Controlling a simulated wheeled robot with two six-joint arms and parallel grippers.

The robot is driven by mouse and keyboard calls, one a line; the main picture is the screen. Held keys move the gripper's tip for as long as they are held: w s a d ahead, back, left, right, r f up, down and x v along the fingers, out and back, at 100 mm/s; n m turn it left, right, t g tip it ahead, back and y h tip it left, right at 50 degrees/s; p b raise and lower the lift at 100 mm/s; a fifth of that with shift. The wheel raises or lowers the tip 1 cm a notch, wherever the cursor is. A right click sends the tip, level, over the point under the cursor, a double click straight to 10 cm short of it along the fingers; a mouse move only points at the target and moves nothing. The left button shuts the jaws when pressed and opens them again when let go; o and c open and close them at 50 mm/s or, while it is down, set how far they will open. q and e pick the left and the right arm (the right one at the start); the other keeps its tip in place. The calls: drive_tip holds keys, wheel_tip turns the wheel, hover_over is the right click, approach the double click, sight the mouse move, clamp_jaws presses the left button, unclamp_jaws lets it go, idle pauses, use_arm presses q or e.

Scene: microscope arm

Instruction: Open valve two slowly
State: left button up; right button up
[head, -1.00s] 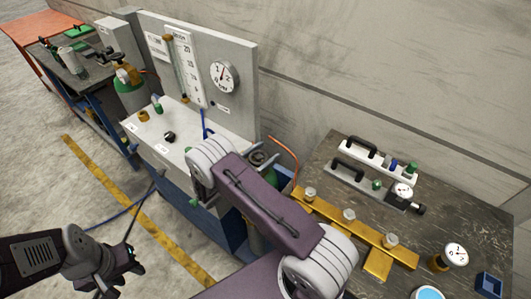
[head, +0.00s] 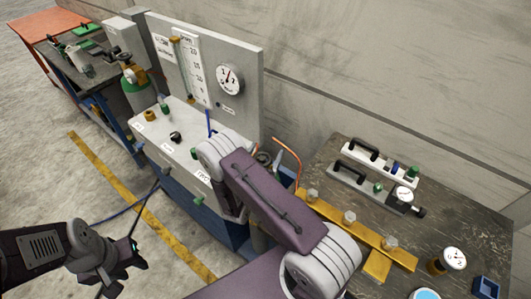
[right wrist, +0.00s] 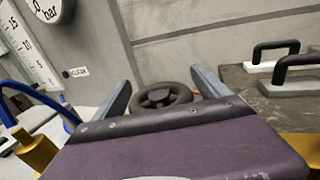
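A dark handwheel (right wrist: 163,97) stands beyond my right gripper (right wrist: 163,92) in the right wrist view. The gripper's fingers are open, one to each side of the wheel; I cannot tell if they touch it. In the head view my right arm hides most of that gripper, and part of the handwheel (head: 263,158) shows beside the arm. A white box (head: 180,130) carries a brass, a black and a green fitting on top; its small labels are unreadable, so I cannot tell which valve is two. My left gripper (head: 122,268) hangs at lower left, away from the box, its opening unclear.
A panel with a round gauge (head: 230,79) and a flow scale (head: 188,70) rises behind the box. A dark table (head: 455,215) at right holds a brass manifold (head: 375,235), black-handled blocks and a small gauge (head: 453,259). Floor at left is mostly clear.

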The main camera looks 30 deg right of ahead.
drive_tip(key=shift+s+a+f, duration=0.1)
drive_tip(key=shift+s+a, duration=0.1)
drive_tip(key=shift+a, duration=0.1)
drive_tip(key=b+v, duration=0.2)
drive_tip(key=v, duration=0.6)
drive_tip(key=shift+s, duration=0.2)
